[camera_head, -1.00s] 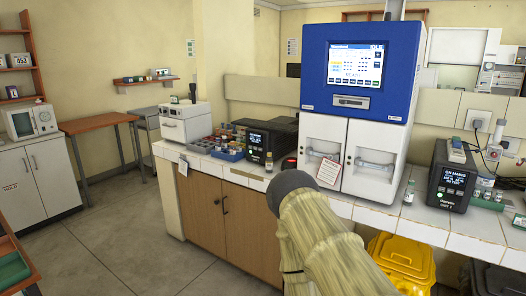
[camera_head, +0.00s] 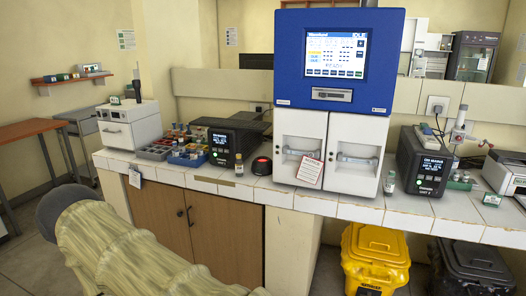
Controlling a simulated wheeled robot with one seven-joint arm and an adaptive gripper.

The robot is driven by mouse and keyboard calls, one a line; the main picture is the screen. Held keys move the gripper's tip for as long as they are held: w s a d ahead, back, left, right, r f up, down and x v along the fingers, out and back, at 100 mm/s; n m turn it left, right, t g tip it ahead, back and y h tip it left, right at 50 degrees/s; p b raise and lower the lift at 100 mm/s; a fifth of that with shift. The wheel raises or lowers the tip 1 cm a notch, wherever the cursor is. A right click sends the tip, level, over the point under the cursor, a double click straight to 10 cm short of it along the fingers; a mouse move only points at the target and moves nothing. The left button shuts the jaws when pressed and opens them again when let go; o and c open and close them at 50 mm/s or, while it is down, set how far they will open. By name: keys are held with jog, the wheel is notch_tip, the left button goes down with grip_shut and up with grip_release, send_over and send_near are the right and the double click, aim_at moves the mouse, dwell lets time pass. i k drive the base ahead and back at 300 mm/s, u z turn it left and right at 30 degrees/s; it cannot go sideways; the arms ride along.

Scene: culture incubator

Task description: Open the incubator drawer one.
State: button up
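The incubator (camera_head: 338,60) is most likely the tall machine with a blue top and lit screen on the white-tiled bench. Below the screen, its white lower part has two closed fronts side by side, the left front (camera_head: 299,135) and the right front (camera_head: 356,155), each with a horizontal handle. A paper tag hangs over the left front. I cannot read which one is drawer one. My beige-sleeved arm crosses the lower left, ending in a dark rounded part, well left of the incubator. No gripper fingers show.
A black device (camera_head: 231,139) and a blue tray of vials (camera_head: 188,158) stand left of the incubator. A small vial (camera_head: 390,183) and another black device (camera_head: 424,165) stand to its right. A yellow bin (camera_head: 375,258) and a black bin (camera_head: 473,265) are under the bench.

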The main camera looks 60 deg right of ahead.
aim_at(298, 133)
jog(key=z, duration=0.2)
jog(key=i, duration=0.75)
jog(key=z, duration=1)
jog(key=i, duration=0.45)
jog(key=z, duration=0.45)
